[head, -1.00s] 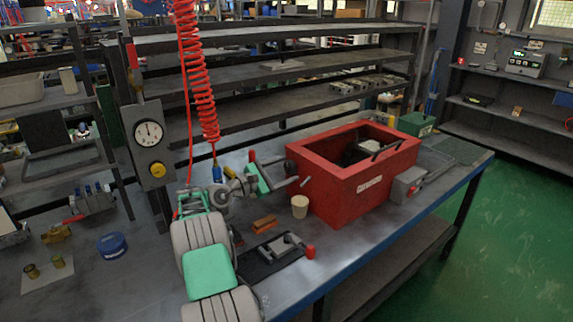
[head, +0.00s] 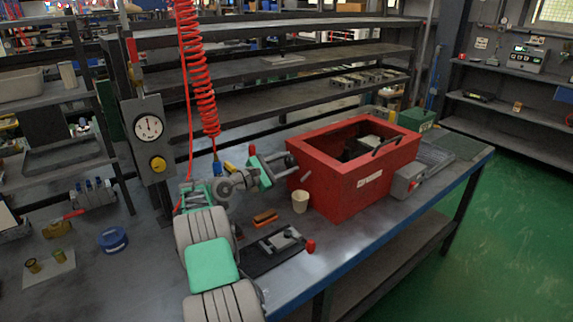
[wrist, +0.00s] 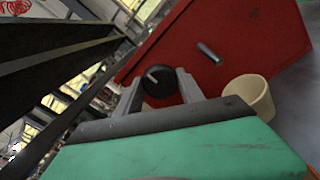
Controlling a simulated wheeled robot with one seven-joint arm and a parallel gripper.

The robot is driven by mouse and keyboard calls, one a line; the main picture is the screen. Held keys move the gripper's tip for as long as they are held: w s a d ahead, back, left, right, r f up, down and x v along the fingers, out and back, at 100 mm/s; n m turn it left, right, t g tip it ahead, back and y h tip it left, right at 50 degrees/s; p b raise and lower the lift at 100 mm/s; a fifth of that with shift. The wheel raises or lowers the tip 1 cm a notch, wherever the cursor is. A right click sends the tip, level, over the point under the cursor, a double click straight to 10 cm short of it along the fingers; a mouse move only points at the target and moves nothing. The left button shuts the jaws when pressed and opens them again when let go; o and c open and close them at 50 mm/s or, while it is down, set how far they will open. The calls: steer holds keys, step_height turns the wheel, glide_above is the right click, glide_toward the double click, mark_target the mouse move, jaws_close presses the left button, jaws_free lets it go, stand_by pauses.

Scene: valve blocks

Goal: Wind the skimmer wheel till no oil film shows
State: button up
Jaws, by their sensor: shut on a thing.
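The red tank (head: 345,187) stands on the bench, open at the top. The black skimmer wheel (wrist: 160,84), with a small grey handle, is on its side wall. My gripper (wrist: 159,84) is shut on the wheel, one finger on each side of it in the wrist view. In the head view my gripper (head: 289,161) reaches the tank's left wall and mostly covers the wheel. A dark interior and a pale block show inside the tank. I cannot make out whether oil film is on the liquid.
A cream cup (head: 300,202) stands close by the tank's front left. A metal spout (head: 306,175) juts from the wall near my gripper. An orange block (head: 265,219) and a black plate with a clamp (head: 275,246) lie nearer. A red coiled hose (head: 200,80) hangs behind my arm.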

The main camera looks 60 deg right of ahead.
steer(key=shift+c, duration=0.7)
